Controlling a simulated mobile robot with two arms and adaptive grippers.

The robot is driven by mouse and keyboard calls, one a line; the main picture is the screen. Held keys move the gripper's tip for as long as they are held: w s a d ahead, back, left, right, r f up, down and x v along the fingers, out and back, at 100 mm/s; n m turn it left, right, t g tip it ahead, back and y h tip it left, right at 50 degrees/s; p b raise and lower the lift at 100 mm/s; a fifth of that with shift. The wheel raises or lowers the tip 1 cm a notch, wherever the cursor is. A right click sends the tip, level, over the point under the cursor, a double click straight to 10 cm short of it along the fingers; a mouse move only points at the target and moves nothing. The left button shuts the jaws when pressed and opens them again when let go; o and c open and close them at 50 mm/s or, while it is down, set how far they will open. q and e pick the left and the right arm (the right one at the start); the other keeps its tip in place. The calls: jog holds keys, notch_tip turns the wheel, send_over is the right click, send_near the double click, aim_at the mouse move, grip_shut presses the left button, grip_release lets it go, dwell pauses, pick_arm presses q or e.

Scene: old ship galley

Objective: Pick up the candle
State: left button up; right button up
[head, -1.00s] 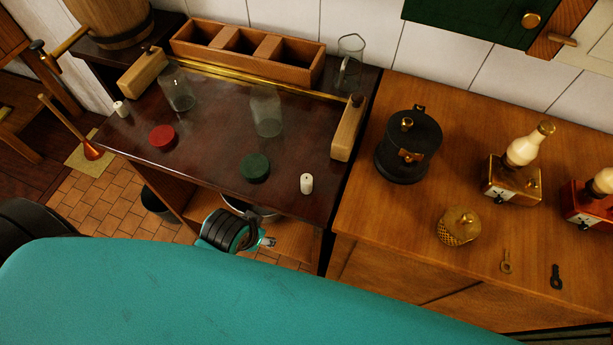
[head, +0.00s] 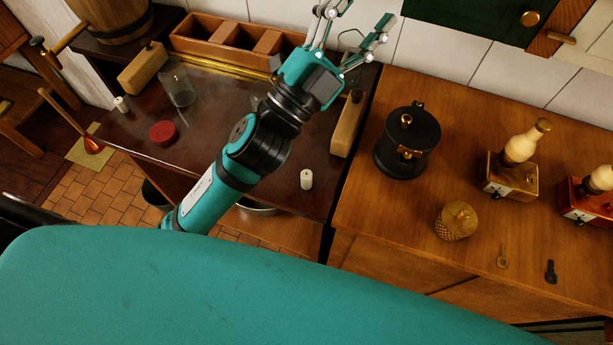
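A short white candle (head: 307,180) stands upright near the front right of the dark tabletop (head: 130,135). A second small white candle-like piece (head: 121,104) stands at the tabletop's left edge. My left gripper (head: 358,22) is high at the top of the head view, with its fingers spread and nothing seen between them. Its arm crosses over the tabletop to the left of the front right candle, apart from it in the picture. My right gripper is not in view.
A red disc (head: 163,132) and a glass jar (head: 178,86) are on the left tabletop. A wooden block (head: 347,128) stands at its right edge, a divided wooden box (head: 200,38) behind. A black pot (head: 408,145) and brass jar (head: 457,221) occupy the right counter.

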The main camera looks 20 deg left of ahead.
pick_arm(q)
jog(key=s+d+r+m+g+h, duration=0.1)
jog(key=s+d+m+g+h, duration=0.5)
jog(key=m+g, duration=0.7)
jog(key=s+d+r+m+g+h, duration=0.1)
jog(key=s+d+m+g+h, duration=0.3)
jog(key=s+d+m+g, duration=0.6)
jog(key=m+t+y, duration=0.2)
jog(key=m+y, duration=1)
jog(key=y, duration=1)
send_over(306, 174)
notch_tip(306, 174, down, 22)
jog(key=f, duration=0.5)
jog(key=f+p, duration=0.1)
jog(key=f, duration=0.4)
jog(key=shift+s+d+p, duration=0.2)
jog(key=shift+p, duration=0.1)
jog(key=shift+f, duration=0.65)
jog(key=f+p, duration=0.1)
jog(key=f, duration=0.1)
jog(key=f+p, duration=0.1)
jog(key=f, duration=0.1)
jog(key=shift+w+a+f, duration=0.1)
jog(key=shift+w+a, duration=0.05)
jog(key=shift+a, duration=0.05)
jog(key=shift+f, duration=0.5)
jog(key=c, duration=1)
jog(key=shift+w, duration=0.1)
